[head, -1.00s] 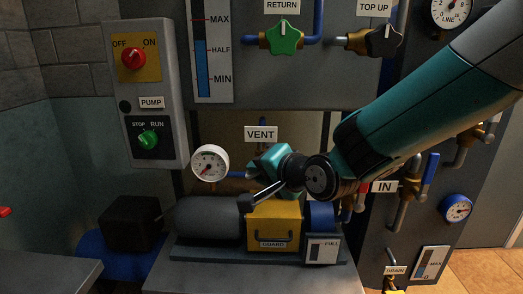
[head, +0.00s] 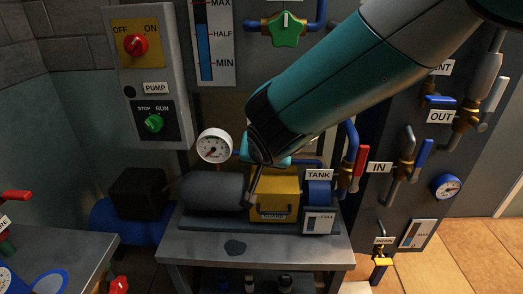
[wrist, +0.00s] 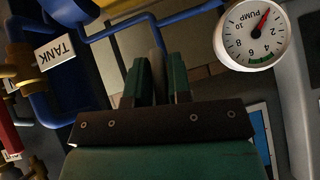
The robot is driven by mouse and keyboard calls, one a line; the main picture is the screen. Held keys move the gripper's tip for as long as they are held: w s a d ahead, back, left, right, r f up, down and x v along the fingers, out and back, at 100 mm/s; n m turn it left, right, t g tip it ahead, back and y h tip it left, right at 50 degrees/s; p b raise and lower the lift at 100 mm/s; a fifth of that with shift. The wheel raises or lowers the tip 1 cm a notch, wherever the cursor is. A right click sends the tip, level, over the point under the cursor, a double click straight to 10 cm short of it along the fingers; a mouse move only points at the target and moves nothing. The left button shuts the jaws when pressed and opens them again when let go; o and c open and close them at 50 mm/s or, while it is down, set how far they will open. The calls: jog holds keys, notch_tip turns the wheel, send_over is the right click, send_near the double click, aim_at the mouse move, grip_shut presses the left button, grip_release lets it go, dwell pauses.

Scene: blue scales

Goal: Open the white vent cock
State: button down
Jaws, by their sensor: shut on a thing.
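In the head view my gripper (head: 272,160) is low behind the teal forearm, above the yellow pump guard (head: 285,183) and right of the white gauge (head: 214,146).
The gauge (wrist: 252,32) is close to the right of the fingers in the wrist view. A TANK sign (head: 319,174), a red lever (head: 361,160) and blue pipes stand to the right. A grey motor (head: 212,190) lies left. A steel bench (head: 290,248) is below.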

jog(key=shift+w+r+n+h+p, duration=0.25)
jog(key=shift+r+n+h+p, duration=0.2)
jog(key=shift+h, duration=0.35)
jog(key=c, duration=1.4)
grip_release()
jog(key=shift+o, duration=1.1)
jog(key=shift+f, duration=0.15)
jog(key=shift+s, duration=0.1)
jog(key=b+v, duration=0.1)
jog(key=v, duration=1.6)
jog(key=shift+s+b, duration=0.25)
jog(key=shift+b, duration=0.15)
